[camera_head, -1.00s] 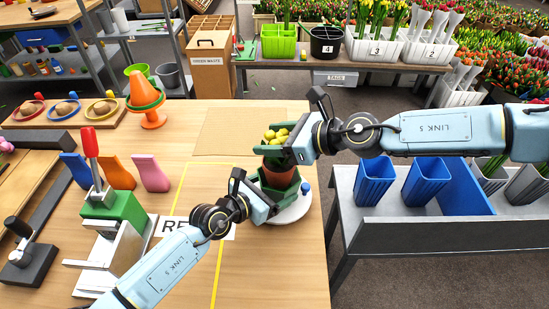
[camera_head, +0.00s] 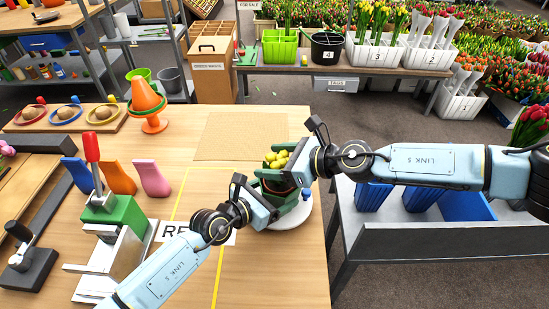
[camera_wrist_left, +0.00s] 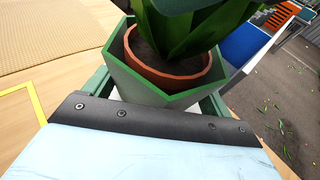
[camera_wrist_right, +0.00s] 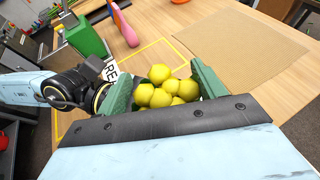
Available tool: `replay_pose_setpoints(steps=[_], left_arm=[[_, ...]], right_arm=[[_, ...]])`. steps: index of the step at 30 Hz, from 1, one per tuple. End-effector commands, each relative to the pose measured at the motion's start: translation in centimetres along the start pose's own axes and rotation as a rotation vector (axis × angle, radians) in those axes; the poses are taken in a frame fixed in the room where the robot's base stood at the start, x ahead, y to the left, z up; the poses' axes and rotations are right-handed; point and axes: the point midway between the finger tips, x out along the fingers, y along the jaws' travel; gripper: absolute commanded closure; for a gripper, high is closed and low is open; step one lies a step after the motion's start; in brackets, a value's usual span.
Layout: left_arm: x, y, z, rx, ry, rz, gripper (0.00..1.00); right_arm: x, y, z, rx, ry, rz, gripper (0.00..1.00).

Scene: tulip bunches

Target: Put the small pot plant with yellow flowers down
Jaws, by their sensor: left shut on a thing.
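The small pot plant has yellow blooms (camera_head: 277,160) and a terracotta pot, which shows in the left wrist view (camera_wrist_left: 180,77). The pot sits down inside a six-sided green planter (camera_wrist_left: 150,92), rim around it. The planter stands over a round white dish (camera_head: 297,217) on the wooden table. My left gripper (camera_head: 277,196) is shut on the green planter from the left. My right gripper (camera_head: 292,163) reaches in from the right. Its green fingers are apart either side of the blooms in the right wrist view (camera_wrist_right: 163,88). The planter's far side is hidden.
A brown mat (camera_head: 240,136) lies behind the planter. A green-and-white press with a red handle (camera_head: 92,148) stands at the left, beside coloured holders (camera_head: 118,177). The table's right edge is close; a grey bench with blue containers (camera_head: 420,198) stands beyond it.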

Motion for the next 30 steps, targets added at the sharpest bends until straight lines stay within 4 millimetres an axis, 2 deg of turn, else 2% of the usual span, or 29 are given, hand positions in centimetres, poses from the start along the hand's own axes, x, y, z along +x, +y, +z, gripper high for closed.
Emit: replay_pose_setpoints(steps=[1, 3, 14, 17, 24, 30], left_arm=[[0.0, 0.0, 0.0, 0.000, -0.001, 0.000, 0.38], [0.0, 0.0, 0.0, 0.000, -0.001, 0.000, 0.38], [0.0, 0.0, 0.1, 0.000, -0.001, 0.000, 0.38], [0.0, 0.0, 0.1, 0.000, -0.001, 0.000, 0.38], [0.0, 0.0, 0.1, 0.000, -0.001, 0.000, 0.38], [0.0, 0.0, 0.1, 0.000, -0.001, 0.000, 0.38]], right_arm=[[0.0, 0.0, 0.1, 0.000, -0.001, 0.000, 0.24], [0.0, 0.0, 0.1, 0.000, 0.000, 0.000, 0.18], [-0.2, 0.0, 0.4, -0.001, -0.001, 0.000, 0.18], [-1.6, -0.1, 0.3, 0.000, 0.000, -0.002, 0.18], [-6.7, -0.1, 0.3, 0.002, 0.000, -0.004, 0.18], [-10.2, 0.0, 0.3, 0.002, 0.000, -0.002, 0.18]])
